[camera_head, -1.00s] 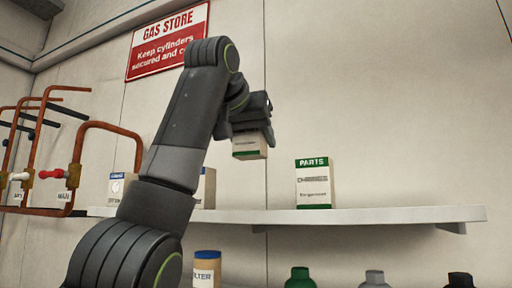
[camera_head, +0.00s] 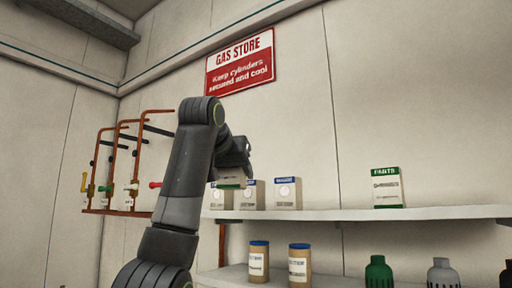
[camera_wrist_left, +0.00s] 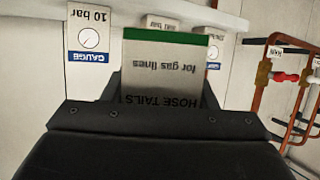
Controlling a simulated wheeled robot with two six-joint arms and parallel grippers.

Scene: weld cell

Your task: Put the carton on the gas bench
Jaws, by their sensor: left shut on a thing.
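The carton (camera_head: 230,184) is pale with a green band along its bottom edge. It hangs in my left gripper (camera_head: 236,172), which is shut on it, in front of the upper shelf. In the left wrist view, which is upside down, the carton (camera_wrist_left: 165,75) reads "HOSE TAILS for gas lines" and sits between the dark jaws (camera_wrist_left: 160,105). In the head view the gripper hides most of it. My right gripper is not in view. I cannot make out a gas bench in either view.
Gauge cartons (camera_head: 287,194) stand behind the held carton on the upper shelf (camera_head: 330,214), with a green-topped PARTS carton (camera_head: 387,188) farther right. Shelf room between them is free. Brown tubs (camera_head: 299,265) stand below.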

